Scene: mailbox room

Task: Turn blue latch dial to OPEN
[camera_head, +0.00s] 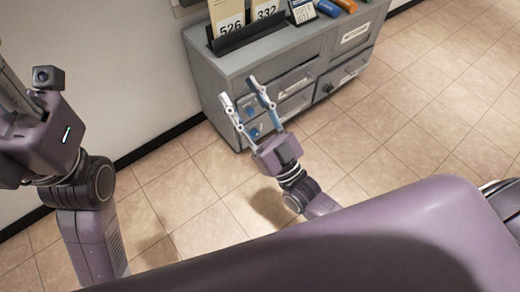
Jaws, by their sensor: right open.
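A small blue part (253,132), which looks like the blue latch dial, shows low on the left of the grey cabinet front, partly behind my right gripper's fingers. Its setting and any lettering are too small to read. My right gripper (238,90) is open and empty, its two fingers spread in front of the cabinet's left drawers. I cannot tell whether a finger touches the front. My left gripper (45,140) is at the left edge, well away from the cabinet; its fingers are not clear.
The grey cabinet (205,75) stands against the wall. Number cards (228,25) in a dark holder, a small sign (302,11) and blue and orange items lie on top. A dark round knob (327,88) is on a right-hand drawer. The tiled floor (420,100) is clear.

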